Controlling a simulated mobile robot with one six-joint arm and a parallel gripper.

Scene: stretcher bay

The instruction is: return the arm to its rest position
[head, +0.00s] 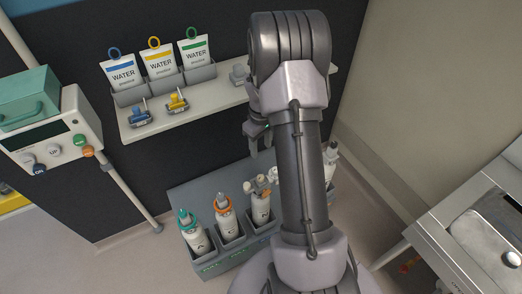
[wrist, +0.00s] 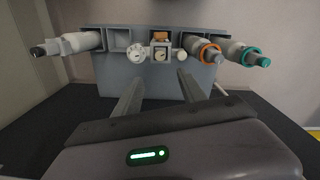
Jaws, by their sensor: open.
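My arm stands upright on the right of centre in the head view and bends over at the top. My gripper (head: 258,132) hangs left of the arm, between the shelf and the bottle rack, partly hidden by the arm. In the wrist view my gripper (wrist: 160,88) shows two fingers spread apart with nothing between them. They point toward the grey rack (wrist: 112,72), apart from its bottles as far as I can tell.
The rack holds a teal-collared bottle (head: 193,234), an orange-collared bottle (head: 226,215) and one with a valve fitting (head: 260,205). A shelf (head: 215,100) carries WATER pouches (head: 158,60) and clips. A monitor (head: 50,135) stands left, a stretcher (head: 470,235) right.

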